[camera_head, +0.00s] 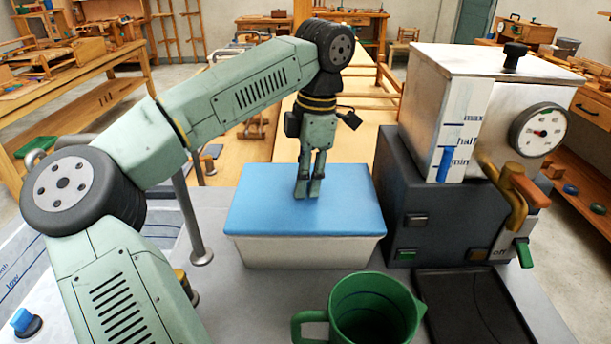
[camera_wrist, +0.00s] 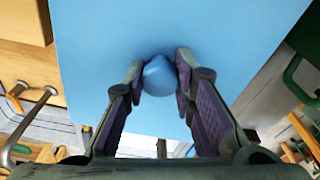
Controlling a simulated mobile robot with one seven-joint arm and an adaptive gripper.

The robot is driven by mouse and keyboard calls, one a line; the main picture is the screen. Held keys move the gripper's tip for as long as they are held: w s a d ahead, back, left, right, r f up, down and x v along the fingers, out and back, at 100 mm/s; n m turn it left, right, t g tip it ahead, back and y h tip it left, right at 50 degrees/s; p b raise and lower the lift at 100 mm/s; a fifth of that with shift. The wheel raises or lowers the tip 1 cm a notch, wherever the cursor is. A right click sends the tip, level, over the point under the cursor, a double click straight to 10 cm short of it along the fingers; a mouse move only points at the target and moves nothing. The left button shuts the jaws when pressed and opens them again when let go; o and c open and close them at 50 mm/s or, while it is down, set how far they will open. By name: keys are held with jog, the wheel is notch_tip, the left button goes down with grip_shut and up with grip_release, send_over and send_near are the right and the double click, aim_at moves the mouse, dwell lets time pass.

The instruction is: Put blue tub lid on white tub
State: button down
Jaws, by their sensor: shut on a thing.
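The blue tub lid (camera_head: 265,203) lies flat over the top of the white tub (camera_head: 300,252), covering its opening in the head view. I cannot tell whether it is pressed down all the way round. My gripper (camera_head: 308,192) points down at the middle of the lid. In the wrist view my gripper (camera_wrist: 158,75) is shut on the lid's round blue knob (camera_wrist: 158,77), with a finger on each side. The lid's flat top (camera_wrist: 220,30) fills the upper middle of that view. The knob is hidden behind the fingers in the head view.
A dark boiler stand (camera_head: 405,190) with a white tank, gauge and tap stands close right of the tub. A green jug (camera_head: 372,312) stands in front, beside a black tray (camera_head: 475,305). A metal post (camera_head: 190,220) rises left of the tub.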

jog(key=shift+f, duration=0.15)
jog(key=c, duration=1.3)
grip_release()
jog(key=o, duration=0.4)
jog(key=shift+c, duration=0.2)
jog(key=shift+r+p, duration=1.45)
jog(key=shift+r, duration=2.1)
